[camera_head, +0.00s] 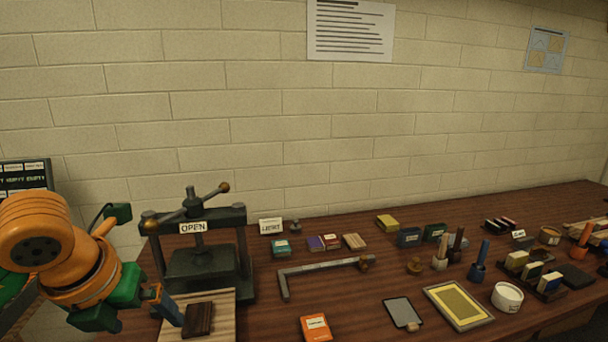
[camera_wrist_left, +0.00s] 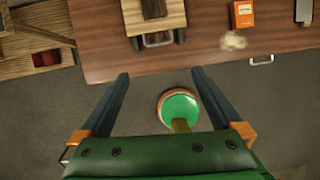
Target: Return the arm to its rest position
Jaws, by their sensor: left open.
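My left arm, orange and green, comes in from the left in the head view. My left gripper (camera_head: 163,302) is at the front left, by the table's near edge and the wooden board. In the left wrist view its two dark fingers (camera_wrist_left: 158,76) are spread apart with nothing held between them. Beyond the fingertips are the floor and the table's front edge. My right gripper is not in view.
A dark press (camera_head: 245,262) marked OPEN stands just right of the arm, with a wooden board (camera_head: 226,322) and dark block in front. An orange box (camera_head: 316,328), a metal square (camera_head: 284,285) and a framed yellow screen (camera_head: 459,306) lie on the brown table (camera_head: 360,290).

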